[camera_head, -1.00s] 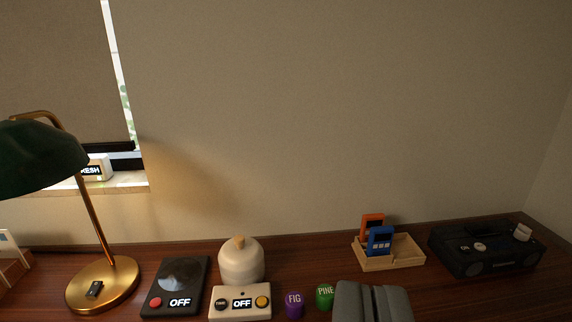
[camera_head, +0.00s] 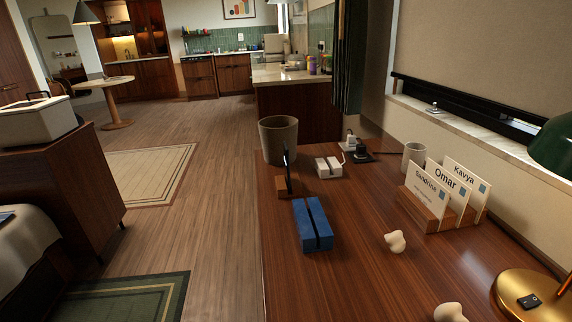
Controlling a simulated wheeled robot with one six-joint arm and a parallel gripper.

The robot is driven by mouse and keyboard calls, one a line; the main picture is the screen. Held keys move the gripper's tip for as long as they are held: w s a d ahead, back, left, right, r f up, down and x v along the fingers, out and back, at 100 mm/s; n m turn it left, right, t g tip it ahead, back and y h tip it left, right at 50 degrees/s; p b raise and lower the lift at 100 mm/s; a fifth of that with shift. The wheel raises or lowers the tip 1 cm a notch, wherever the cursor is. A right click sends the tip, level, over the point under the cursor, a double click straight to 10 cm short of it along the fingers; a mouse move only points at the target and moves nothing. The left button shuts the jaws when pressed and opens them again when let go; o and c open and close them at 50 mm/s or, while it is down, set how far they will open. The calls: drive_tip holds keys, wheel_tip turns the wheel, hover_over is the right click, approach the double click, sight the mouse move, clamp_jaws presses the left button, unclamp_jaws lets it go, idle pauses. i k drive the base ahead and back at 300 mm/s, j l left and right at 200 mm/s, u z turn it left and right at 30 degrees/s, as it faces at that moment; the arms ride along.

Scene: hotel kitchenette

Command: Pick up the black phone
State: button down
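A thin dark slab (camera_head: 287,164), seen almost edge-on, stands upright in a small brown wooden stand (camera_head: 284,187) near the left edge of the desk. It may be the black phone, but its face does not show. A blue slotted stand (camera_head: 312,226) in front of it and a white slotted stand (camera_head: 328,168) to its right hold nothing that I can see. My gripper is not in view.
Open wooden floor (camera_head: 215,215) lies left of the desk.

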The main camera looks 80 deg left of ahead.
sight(286, 153)
drive_tip(key=u, duration=2.15)
